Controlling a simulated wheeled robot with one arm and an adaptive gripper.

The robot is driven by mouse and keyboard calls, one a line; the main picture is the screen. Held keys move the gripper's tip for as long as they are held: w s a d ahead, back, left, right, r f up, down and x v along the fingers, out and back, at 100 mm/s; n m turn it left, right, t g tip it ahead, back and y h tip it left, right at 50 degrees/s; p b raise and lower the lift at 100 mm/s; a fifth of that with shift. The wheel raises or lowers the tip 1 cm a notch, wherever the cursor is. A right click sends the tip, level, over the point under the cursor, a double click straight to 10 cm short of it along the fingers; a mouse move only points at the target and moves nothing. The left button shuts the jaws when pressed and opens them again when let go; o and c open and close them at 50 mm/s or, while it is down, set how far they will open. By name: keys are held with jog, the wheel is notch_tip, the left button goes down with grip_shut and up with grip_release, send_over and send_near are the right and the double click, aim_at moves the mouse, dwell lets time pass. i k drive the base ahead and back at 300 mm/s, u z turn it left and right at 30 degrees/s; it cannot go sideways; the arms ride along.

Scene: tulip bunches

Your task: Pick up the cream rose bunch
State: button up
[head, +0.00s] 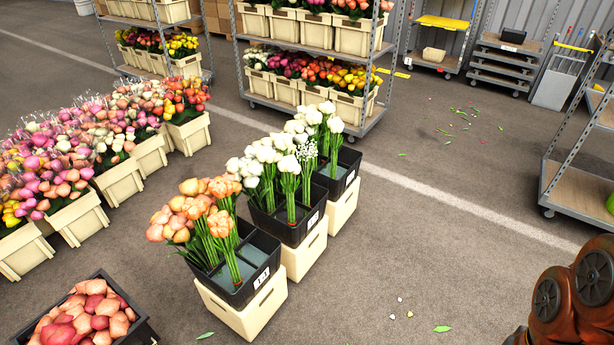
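Several white to cream bunches with green stems stand upright in black divided buckets. One group (262,158) is in the middle bucket (293,236), and another (318,116) is in the rear bucket (349,158). I cannot tell which bunch is the cream rose one. Peach and orange bunches (196,212) stand in the front bucket (262,262), which has bare compartments at its right side. My gripper is not in view; only brown-orange links of my arm show at the lower right.
The buckets rest on cream crates (252,312). A dark crate of pink-red blooms (88,318) is at the lower left. Cream boxes of mixed flowers (78,222) line the left. Loaded trolleys (318,62) stand behind. The floor (440,250) right of the buckets is mostly clear.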

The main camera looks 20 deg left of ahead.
aim_at(289, 164)
jog(key=i, duration=3.2)
jog(key=u, duration=5.35)
